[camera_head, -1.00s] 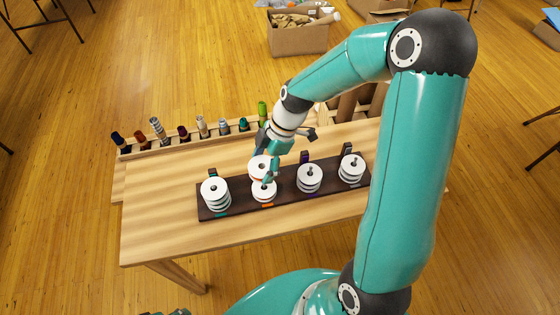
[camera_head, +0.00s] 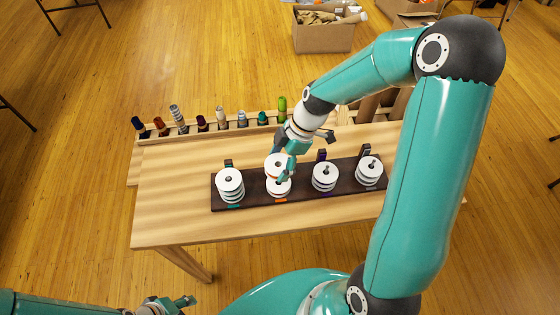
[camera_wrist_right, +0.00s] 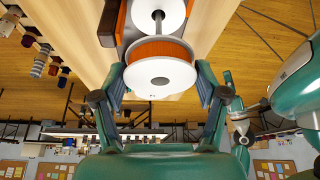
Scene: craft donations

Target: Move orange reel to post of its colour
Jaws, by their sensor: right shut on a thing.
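My right gripper (camera_head: 282,168) is shut on the orange reel (camera_head: 277,165), a white-flanged spool with orange winding. In the right wrist view the orange reel (camera_wrist_right: 160,66) sits between both fingers, its hole facing the camera. In the head view it overlaps the far side of a white-flanged reel (camera_head: 277,188) at the post with an orange mark (camera_head: 281,200). The wrist view shows that post (camera_wrist_right: 158,16) rising from a white disc just beyond the held reel. I cannot tell whether the two reels touch. My left gripper (camera_head: 168,304) is low at the left; its jaw opening is unclear.
The dark base (camera_head: 300,193) also bears a teal-marked stack (camera_head: 229,182) at left and two stacks (camera_head: 325,176) (camera_head: 369,171) at right. A rack of coloured spools (camera_head: 241,119) lines the table's back. The table's front (camera_head: 170,225) is clear.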

